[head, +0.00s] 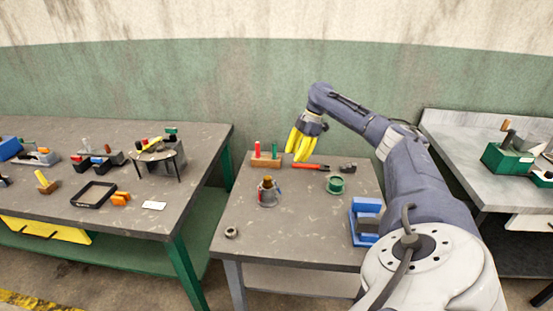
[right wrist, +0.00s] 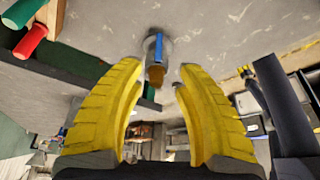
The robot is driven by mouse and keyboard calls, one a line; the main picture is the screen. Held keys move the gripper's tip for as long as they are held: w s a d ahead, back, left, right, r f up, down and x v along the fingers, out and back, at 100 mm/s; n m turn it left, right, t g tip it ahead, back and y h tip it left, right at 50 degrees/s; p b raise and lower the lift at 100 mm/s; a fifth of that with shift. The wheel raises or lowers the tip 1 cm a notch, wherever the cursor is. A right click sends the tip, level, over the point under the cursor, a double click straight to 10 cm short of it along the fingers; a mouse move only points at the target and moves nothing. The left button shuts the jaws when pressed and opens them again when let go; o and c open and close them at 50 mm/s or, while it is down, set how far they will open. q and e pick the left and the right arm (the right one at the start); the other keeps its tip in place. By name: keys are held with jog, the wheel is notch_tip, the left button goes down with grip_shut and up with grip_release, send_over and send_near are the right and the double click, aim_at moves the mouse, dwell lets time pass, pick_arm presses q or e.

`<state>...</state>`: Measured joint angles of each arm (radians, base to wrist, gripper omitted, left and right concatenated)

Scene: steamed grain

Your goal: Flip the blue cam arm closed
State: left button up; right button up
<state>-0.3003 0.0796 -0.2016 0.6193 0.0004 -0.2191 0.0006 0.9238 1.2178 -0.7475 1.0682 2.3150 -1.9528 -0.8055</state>
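A grey cam coupling (head: 268,196) with a brass-coloured plug in its top stands upright on the middle table. In the right wrist view the blue cam arm (right wrist: 159,48) runs along the side of the coupling, with the brass plug (right wrist: 156,74) below it in the picture. In the head view the arm is too small to read its angle clearly. My right gripper (head: 297,147) has yellow fingers, spread apart and empty. It is in the air above the back of the table, behind and right of the coupling, not touching it. My left gripper is not in view.
A wooden block (head: 266,162) with red and green pegs stands behind the coupling. A green spool (head: 335,186), a red-handled tool (head: 312,166) and a blue fixture (head: 364,222) lie to the right. A metal ring (head: 231,232) lies front left. The front middle is clear.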

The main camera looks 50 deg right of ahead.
jog(key=x, duration=1.6)
jog(key=shift+f, duration=0.25)
jog(key=shift+c, duration=0.2)
grip_shut()
